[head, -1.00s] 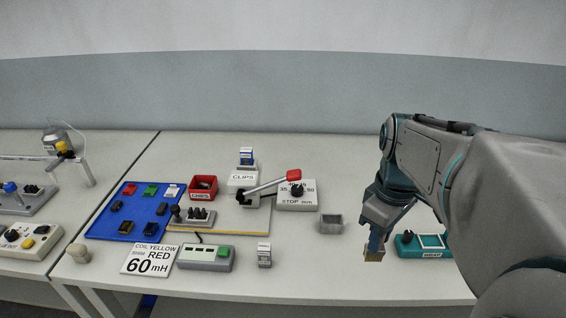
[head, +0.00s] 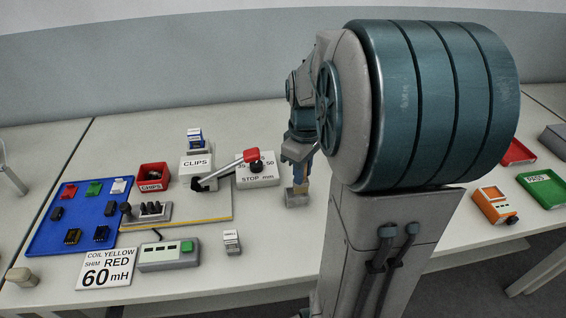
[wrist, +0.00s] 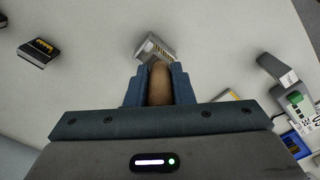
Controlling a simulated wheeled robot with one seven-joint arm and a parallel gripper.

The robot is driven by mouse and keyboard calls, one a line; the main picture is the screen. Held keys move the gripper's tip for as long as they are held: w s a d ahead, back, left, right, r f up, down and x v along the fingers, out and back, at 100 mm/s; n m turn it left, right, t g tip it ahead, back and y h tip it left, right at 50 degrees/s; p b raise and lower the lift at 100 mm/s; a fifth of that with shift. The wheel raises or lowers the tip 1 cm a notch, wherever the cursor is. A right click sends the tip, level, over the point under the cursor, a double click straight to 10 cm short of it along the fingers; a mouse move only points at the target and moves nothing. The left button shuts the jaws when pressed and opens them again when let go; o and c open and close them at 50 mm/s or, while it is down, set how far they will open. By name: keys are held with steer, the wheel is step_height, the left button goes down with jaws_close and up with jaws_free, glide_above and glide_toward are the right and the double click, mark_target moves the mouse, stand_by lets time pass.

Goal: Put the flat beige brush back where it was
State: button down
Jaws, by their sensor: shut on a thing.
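My gripper (head: 301,165) is at the middle of the table, above and right beside a small grey open box (head: 297,198). It is shut on the flat beige brush. In the wrist view the brush's rounded brown end (wrist: 159,84) sits between the two blue fingers (wrist: 158,92).
The lever fixture with its red handle (head: 251,155) and the stop block (head: 258,172) stand just left of my gripper. A small white block (head: 231,241) stands in front. My arm hides the table to the right. Table around the grey box is mostly clear.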

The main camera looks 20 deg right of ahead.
steer(key=shift+w+f, duration=0.35)
steer(key=shift+f, duration=0.5)
steer(key=shift+w+f, duration=0.3)
steer(key=shift+f, duration=0.6)
steer(key=shift+w+f, duration=0.35)
steer(key=shift+f, duration=0.5)
steer(key=shift+f, duration=0.15)
steer(key=c, duration=1.3)
jaws_free()
steer(key=shift+o, duration=0.2)
